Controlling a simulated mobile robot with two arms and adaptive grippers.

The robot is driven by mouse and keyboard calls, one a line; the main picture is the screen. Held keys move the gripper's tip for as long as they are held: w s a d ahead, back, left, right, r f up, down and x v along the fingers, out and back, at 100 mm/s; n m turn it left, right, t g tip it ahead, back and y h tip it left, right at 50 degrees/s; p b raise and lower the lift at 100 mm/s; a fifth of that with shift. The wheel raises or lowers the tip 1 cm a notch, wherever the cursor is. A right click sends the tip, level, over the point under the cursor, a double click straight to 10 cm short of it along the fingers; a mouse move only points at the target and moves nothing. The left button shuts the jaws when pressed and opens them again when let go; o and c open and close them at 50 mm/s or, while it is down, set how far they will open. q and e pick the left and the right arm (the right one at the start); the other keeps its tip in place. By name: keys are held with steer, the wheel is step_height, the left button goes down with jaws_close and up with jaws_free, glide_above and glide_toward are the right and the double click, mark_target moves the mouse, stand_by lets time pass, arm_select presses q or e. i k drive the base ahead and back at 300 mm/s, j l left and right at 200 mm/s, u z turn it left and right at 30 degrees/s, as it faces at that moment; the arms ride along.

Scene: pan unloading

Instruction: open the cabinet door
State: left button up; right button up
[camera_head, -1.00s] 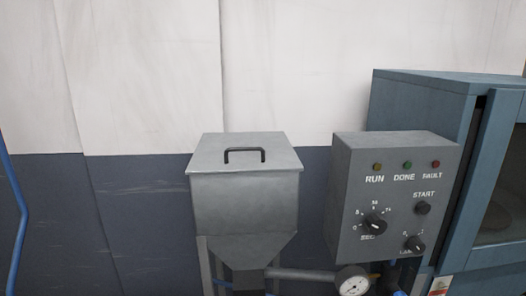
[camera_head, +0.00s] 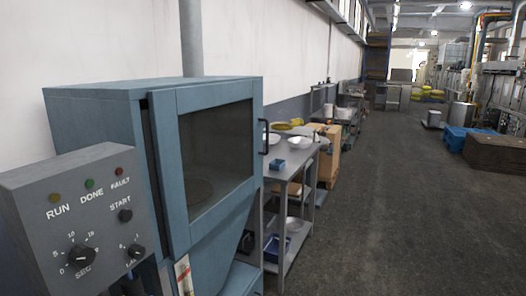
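The blue-grey cabinet (camera_head: 95,108) stands at the left of the head view, against the white wall. Its door (camera_head: 184,229) has a blue frame around a dark window (camera_head: 216,155) and faces right. The door looks shut, or very nearly so, with a dark gap along its left edge. A dark upright handle (camera_head: 266,137) sits on the door's right edge. Neither of my grippers is in view.
A grey control box (camera_head: 100,225) with knobs and lamps stands in front of the cabinet at the left. A steel table (camera_head: 287,172) with bowls and a blue tray stands beyond the cabinet. The grey floor (camera_head: 390,210) to the right is open.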

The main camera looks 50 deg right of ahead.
mark_target(165, 105)
steer(key=z, duration=1.3)
